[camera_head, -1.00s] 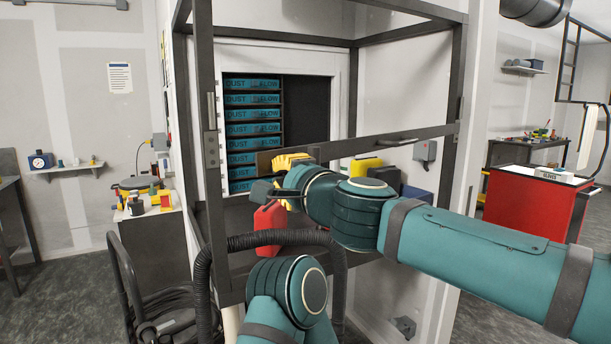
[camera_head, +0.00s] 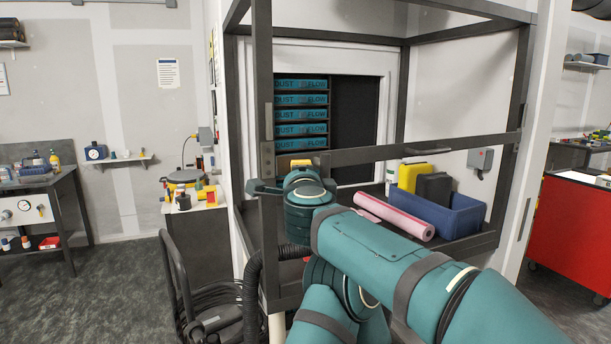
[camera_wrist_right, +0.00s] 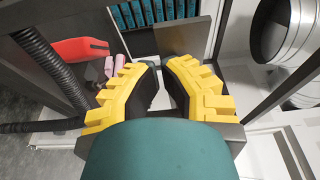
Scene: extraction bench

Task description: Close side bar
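A dark metal bar (camera_head: 420,147) with a small handle (camera_head: 425,151) runs across the front of the dark frame at mid height. Its right end meets the right post; I cannot tell if its left end is fastened. My right arm reaches across to the left post (camera_head: 264,80), and my right gripper (camera_head: 295,163) is partly hidden behind its own wrist. In the right wrist view its two yellow fingers (camera_wrist_right: 158,72) are apart, with nothing seen between them. A flat grey-brown panel (camera_wrist_right: 188,40) lies beyond the tips; contact is unclear. My left gripper is not seen.
Inside the frame are a blue bin (camera_head: 455,217), a yellow case (camera_head: 408,177) and pink rolls (camera_head: 395,215). A black hose (camera_head: 252,285) hangs beside the left post. A red cabinet (camera_head: 570,230) stands at right. Floor at left (camera_head: 110,280) is clear.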

